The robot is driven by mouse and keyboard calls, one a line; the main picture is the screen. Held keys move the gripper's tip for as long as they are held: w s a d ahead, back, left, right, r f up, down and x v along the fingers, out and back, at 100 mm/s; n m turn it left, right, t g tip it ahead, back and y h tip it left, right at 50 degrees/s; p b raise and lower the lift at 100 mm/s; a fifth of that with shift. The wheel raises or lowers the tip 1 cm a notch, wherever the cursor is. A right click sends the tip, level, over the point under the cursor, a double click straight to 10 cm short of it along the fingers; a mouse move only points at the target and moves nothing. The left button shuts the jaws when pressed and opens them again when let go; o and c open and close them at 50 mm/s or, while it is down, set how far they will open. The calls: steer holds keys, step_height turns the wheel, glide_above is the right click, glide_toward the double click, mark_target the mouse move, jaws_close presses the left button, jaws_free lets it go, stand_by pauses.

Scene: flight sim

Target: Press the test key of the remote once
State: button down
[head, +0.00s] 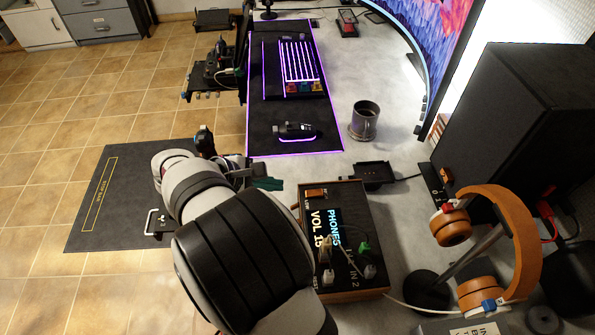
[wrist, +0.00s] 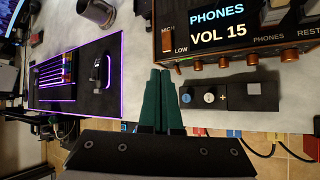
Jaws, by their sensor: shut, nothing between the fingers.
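My gripper (wrist: 163,76) is shut, its two green fingers together with nothing between them. It also shows in the head view (head: 267,183), near the desk's front edge beside the amplifier. In the wrist view, a dark control strip (wrist: 238,98) with a pale round key, a blue round key, a plus mark and a grey square key lies just right of the fingers, apart from them. It may be the remote; I cannot read a test label. My arm probably hides it in the head view. A small dark device with a red part (head: 347,24) lies at the far desk end.
The amplifier (head: 349,205) reads PHONES VOL 15. A mug (head: 364,121), a lit desk mat (head: 268,136) with keyboard and mouse, a headphone stand (head: 478,250) and a dark speaker (head: 510,120) stand around. Bare desk lies between mat and mug.

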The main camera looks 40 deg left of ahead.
steer(key=shift+s+a+f+n+y, duration=0.15)
steer(key=shift+s+a+n, duration=0.1)
steer(key=shift+a, duration=0.15)
steer(key=shift+s+a+f+n+y, duration=0.1)
steer(key=shift+s+a+f+n, duration=0.05)
steer(key=shift+s+a, duration=0.2)
steer(key=shift+s+a+f+n+y, duration=0.1)
steer(key=shift+s+a+f+n, duration=0.1)
steer(key=shift+a, duration=0.25)
steer(key=shift+f, duration=4.35)
steer(key=shift+f, duration=0.4)
